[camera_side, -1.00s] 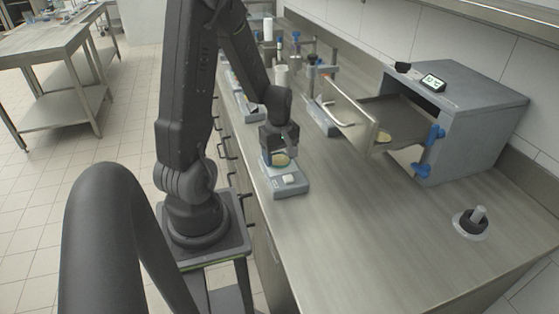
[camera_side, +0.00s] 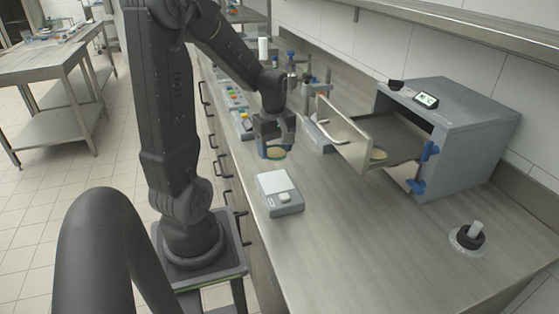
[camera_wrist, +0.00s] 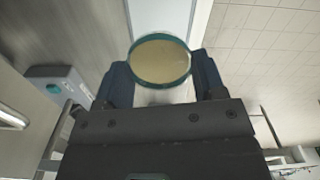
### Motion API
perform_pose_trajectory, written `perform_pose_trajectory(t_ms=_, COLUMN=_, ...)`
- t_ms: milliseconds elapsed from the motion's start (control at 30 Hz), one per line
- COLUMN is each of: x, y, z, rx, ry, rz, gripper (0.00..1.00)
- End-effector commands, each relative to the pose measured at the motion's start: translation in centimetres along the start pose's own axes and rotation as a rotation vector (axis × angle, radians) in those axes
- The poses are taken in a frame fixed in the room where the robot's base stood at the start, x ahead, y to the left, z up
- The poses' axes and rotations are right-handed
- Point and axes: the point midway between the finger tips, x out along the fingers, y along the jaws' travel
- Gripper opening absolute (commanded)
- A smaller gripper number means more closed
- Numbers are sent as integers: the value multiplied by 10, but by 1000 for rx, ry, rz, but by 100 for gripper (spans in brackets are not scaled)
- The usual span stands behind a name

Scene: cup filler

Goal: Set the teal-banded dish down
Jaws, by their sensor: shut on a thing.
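The teal-banded dish (camera_wrist: 160,61) holds a tan filling and sits between the two fingers of my gripper (camera_wrist: 162,80) in the wrist view. In the side view my gripper (camera_side: 274,150) is shut on the dish (camera_side: 275,155), which hangs above the counter, just behind the grey scale (camera_side: 279,193). Part of the dish's rim is hidden by my fingers.
A black-and-metal knob piece (camera_side: 468,237) stands at the front right. The counter (camera_side: 350,235) between is clear.

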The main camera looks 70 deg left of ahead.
Motion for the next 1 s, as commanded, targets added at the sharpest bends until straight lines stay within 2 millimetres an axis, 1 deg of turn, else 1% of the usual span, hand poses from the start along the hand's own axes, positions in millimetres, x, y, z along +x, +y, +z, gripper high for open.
perform_pose_trajectory(t_ms=33, x=-6, y=0, z=0, rx=0, ry=2, rz=2, gripper=41)
perform_pose_trajectory(t_ms=167, x=-15, y=0, z=0, rx=0, ry=0, rz=1, gripper=41)
perform_pose_trajectory(t_ms=267, x=-29, y=1, z=0, rx=0, ry=3, rz=5, gripper=41)
perform_pose_trajectory(t_ms=367, x=-53, y=1, z=-1, rx=0, ry=5, rz=7, gripper=41)
perform_pose_trajectory(t_ms=400, x=-66, y=1, z=-1, rx=0, ry=6, rz=8, gripper=41)
perform_pose_trajectory(t_ms=467, x=-84, y=1, z=-1, rx=0, ry=5, rz=8, gripper=41)
perform_pose_trajectory(t_ms=500, x=-97, y=1, z=0, rx=0, ry=6, rz=8, gripper=41)
perform_pose_trajectory(t_ms=600, x=-125, y=1, z=0, rx=0, ry=5, rz=7, gripper=41)
perform_pose_trajectory(t_ms=800, x=-173, y=1, z=0, rx=0, ry=3, rz=4, gripper=41)
perform_pose_trajectory(t_ms=867, x=-172, y=14, z=-1, rx=3, ry=-2, rz=-3, gripper=41)
perform_pose_trajectory(t_ms=1000, x=-179, y=43, z=-2, rx=3, ry=-1, rz=-2, gripper=41)
